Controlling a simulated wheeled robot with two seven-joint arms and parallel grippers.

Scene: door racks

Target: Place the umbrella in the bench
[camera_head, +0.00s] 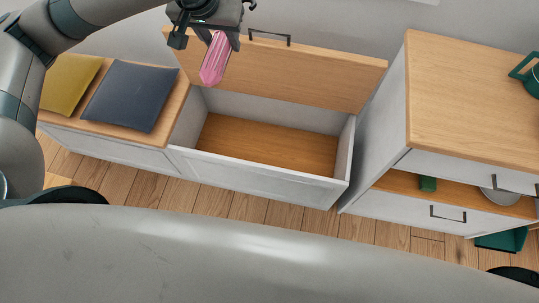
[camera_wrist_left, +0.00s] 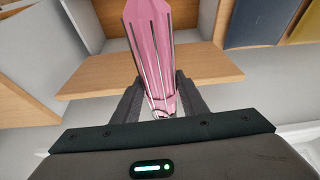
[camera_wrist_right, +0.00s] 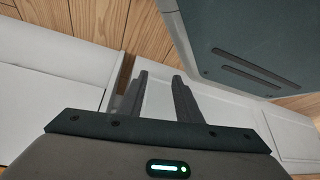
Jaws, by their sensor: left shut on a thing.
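A pink folded umbrella (camera_head: 215,59) is held by my left gripper (camera_head: 207,38) at the top of the head view, hanging down in front of the raised lid. In the left wrist view the umbrella (camera_wrist_left: 157,45) stands between both fingers, which are shut on it. The bench (camera_head: 262,180) has its wooden lid (camera_head: 290,72) raised, and its compartment (camera_head: 265,145) with a wooden floor looks empty. The umbrella is above the back of the compartment, apart from it. My right gripper (camera_wrist_right: 160,95) shows only in its wrist view, fingers apart and nothing between them.
A grey cushion (camera_head: 134,96) and a yellow cushion (camera_head: 68,82) lie on the bench's closed left seat. A wood-topped cabinet (camera_head: 470,100) stands on the right, with a teal pot (camera_head: 532,74) on top and an open shelf. Wooden floor (camera_head: 250,206) lies in front.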

